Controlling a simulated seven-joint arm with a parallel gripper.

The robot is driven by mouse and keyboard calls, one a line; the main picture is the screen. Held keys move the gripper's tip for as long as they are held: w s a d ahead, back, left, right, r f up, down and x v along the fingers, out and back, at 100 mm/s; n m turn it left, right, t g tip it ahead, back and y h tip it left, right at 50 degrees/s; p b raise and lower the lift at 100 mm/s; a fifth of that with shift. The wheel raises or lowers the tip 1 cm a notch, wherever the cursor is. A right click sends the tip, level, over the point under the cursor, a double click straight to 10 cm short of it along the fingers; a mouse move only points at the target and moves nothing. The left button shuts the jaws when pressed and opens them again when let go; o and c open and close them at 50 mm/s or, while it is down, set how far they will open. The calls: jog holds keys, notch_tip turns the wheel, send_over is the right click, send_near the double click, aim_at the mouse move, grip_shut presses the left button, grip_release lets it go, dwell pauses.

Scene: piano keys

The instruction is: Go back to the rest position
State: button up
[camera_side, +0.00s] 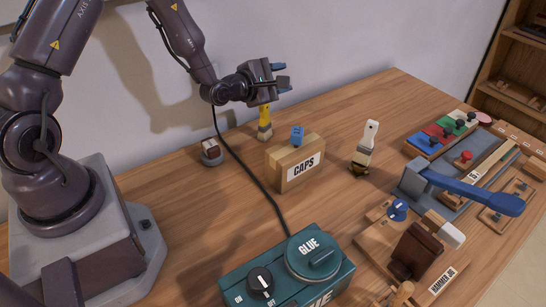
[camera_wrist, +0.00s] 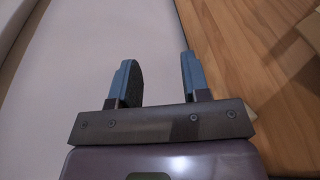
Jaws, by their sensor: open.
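My gripper (camera_side: 279,77) is raised above the back of the table, close to the wall, with its blue fingers pointing right in the side view. In the wrist view my gripper (camera_wrist: 160,80) is open, with two blue fingers well apart and nothing between them. The wooden table (camera_side: 225,185) lies below it. A yellow and black upright object (camera_side: 264,122) stands just under my gripper; its top is partly hidden behind the gripper.
The teal GLUE box (camera_side: 290,275) is at the front. Jigs and a blue-handled tool (camera_side: 465,190) fill the right. A black cable crosses the table.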

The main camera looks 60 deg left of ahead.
jog(key=s+d+r+m+g+h, duration=0.1)
jog(key=s+d+r+m+g, duration=0.2)
jog(key=s+r+m, duration=0.35)
jog(key=s+d+r+m+g, duration=0.2)
jog(key=s+d+r+m, duration=0.1)
jog(key=r+m, duration=0.5)
jog(key=s+d+r+m+g, duration=0.1)
jog(key=s+m+g, duration=0.1)
jog(key=s+m, duration=0.3)
jog(key=s+d+r+m+g, duration=0.2)
jog(key=s+m, duration=0.4)
jog(key=s, duration=0.7)
jog(key=shift+d+r+g+h, duration=0.2)
jog(key=shift+g+h, duration=0.1)
jog(key=shift+h, duration=0.1)
